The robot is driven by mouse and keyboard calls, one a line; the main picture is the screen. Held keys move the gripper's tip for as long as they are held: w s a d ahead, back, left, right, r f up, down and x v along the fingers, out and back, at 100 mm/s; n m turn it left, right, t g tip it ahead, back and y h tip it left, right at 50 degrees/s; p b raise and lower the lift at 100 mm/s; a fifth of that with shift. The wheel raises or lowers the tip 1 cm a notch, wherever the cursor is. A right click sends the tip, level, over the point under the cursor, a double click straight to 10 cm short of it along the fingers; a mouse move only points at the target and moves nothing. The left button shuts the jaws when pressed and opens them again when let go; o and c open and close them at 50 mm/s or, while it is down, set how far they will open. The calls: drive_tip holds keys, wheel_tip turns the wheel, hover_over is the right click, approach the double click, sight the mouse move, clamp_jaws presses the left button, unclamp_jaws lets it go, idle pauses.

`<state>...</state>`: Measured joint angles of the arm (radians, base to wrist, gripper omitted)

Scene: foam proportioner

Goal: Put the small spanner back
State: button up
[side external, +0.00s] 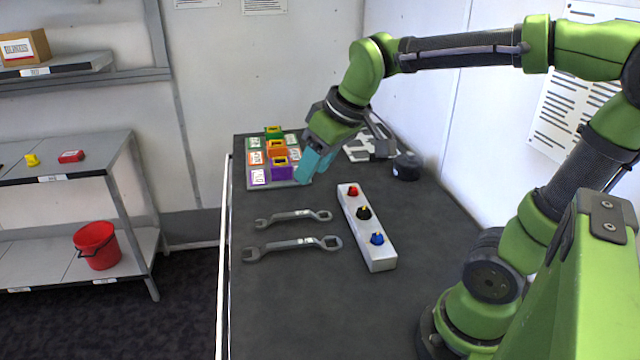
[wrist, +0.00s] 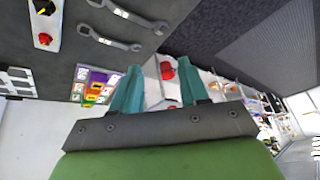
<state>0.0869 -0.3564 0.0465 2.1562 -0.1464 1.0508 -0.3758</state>
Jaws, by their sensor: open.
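The small spanner (side external: 292,217) lies flat on the dark table, left of the white knob box. It also shows in the wrist view (wrist: 108,38), near the top. A larger spanner (side external: 293,247) lies roughly parallel on the nearer side of it and shows at the top of the wrist view (wrist: 135,12). My gripper (side external: 309,172) has teal fingers and is above the far part of the table, close to the coloured blocks and apart from both spanners. In the wrist view its fingers (wrist: 161,68) are spread with nothing held between them.
A tray of coloured tagged blocks (side external: 277,153) stands at the table's far left. The white box with red, black and blue knobs (side external: 368,228) sits mid-table. A dark round object (side external: 406,166) is at the back right. Shelves with a red bucket (side external: 97,245) stand left. The near table is clear.

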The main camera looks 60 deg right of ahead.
drive_tip(key=s+a+f+m+t+y, duration=0.1)
drive_tip(key=s+a+f+m+t, duration=0.1)
drive_tip(key=s+m, duration=0.2)
drive_tip(key=s, duration=0.3)
drive_tip(key=shift+s+a, duration=0.2)
drive_tip(key=shift+s, duration=0.2)
drive_tip(key=shift+r, duration=0.1)
idle(0.6)
